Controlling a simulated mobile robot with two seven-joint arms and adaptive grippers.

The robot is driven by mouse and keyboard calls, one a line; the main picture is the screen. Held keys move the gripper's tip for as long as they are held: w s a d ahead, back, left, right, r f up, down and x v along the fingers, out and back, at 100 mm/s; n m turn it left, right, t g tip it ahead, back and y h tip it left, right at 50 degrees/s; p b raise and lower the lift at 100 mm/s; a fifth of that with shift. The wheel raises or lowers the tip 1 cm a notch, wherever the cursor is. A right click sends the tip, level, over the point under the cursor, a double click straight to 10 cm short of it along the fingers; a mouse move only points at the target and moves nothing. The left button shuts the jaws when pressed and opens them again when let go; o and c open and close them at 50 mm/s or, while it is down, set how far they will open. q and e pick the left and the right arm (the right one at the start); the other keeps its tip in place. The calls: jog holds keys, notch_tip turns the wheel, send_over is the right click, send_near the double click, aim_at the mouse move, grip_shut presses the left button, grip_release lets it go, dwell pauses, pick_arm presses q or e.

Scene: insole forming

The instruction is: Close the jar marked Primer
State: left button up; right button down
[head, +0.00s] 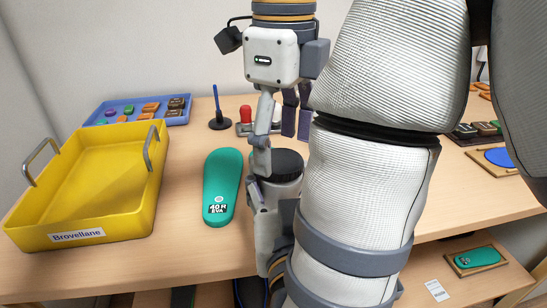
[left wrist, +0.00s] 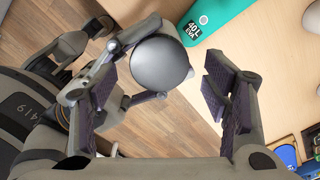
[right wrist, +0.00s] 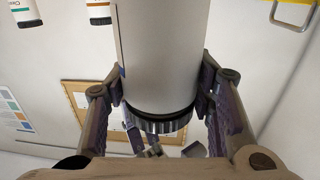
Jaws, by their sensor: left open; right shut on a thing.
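A pale grey jar (right wrist: 162,45) with a dark ribbed lid (right wrist: 158,123) is held between the fingers of my right gripper (right wrist: 162,85). In the head view the dark lid (head: 285,164) sits at the top of the upright jar, above the table's front part. No readable name shows on this jar. My left gripper (head: 283,135) hangs above the lid, fingers down and open. In the left wrist view the round lid top (left wrist: 162,62) lies beyond and between the open left fingers (left wrist: 160,92). I cannot tell whether the lid is tight. My right arm hides much of the jar in the head view.
A yellow tray (head: 128,222) marked Brovellane stands at the left. A green insole (head: 222,180) lies beside the jar. Bare table lies between the yellow tray and the insole.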

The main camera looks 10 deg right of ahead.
pick_arm(q)
jog(key=shift+r, duration=1.5)
jog(key=shift+c, duration=0.4)
notch_tip(320, 180, up, 3)
jog(key=n, duration=0.3)
jog(key=shift+s+r, duration=0.1)
jog(key=shift+r, duration=0.1)
notch_tip(320, 180, down, 8)
